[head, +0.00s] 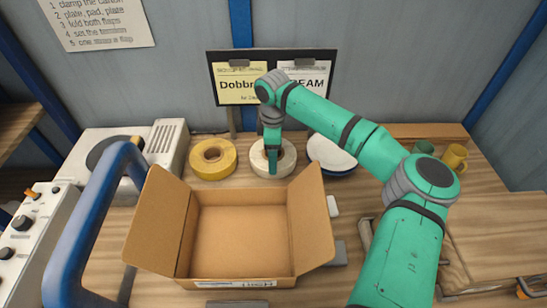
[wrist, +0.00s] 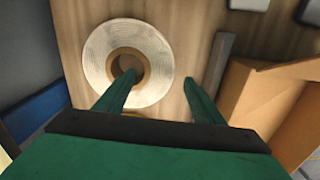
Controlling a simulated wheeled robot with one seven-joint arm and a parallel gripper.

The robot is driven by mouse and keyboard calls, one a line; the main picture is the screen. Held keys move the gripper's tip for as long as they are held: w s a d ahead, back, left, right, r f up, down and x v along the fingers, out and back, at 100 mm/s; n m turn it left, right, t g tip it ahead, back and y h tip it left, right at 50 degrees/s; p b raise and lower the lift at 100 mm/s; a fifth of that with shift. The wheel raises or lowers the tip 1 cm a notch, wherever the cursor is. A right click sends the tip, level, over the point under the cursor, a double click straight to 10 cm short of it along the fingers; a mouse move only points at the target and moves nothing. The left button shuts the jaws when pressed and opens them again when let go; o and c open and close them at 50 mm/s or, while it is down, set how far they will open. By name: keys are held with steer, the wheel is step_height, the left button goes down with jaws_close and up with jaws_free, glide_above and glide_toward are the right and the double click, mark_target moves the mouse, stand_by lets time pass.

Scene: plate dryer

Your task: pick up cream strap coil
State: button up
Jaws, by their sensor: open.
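The cream strap coil (head: 286,162) lies flat on the bench behind the open carton, partly hidden by my arm in the head view. In the wrist view the coil (wrist: 98,62) shows whole, a pale ring with a brown core hole. My gripper (head: 271,165) points down over the coil in the head view. In the wrist view my gripper (wrist: 157,92) is open and empty. Its left finger overlaps the coil's near side in the picture, and its right finger is over bare wood. I cannot tell whether the fingers touch the coil.
A yellow coil (head: 213,148) lies to the left and a stack of plates (head: 330,155) to the right. The open, empty carton (head: 240,282) is in front with flaps spread. Green and yellow mugs (head: 455,156) stand at the right. A grey-white machine (head: 163,148) is at left.

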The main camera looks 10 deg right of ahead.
steer(key=shift+f, duration=1.65)
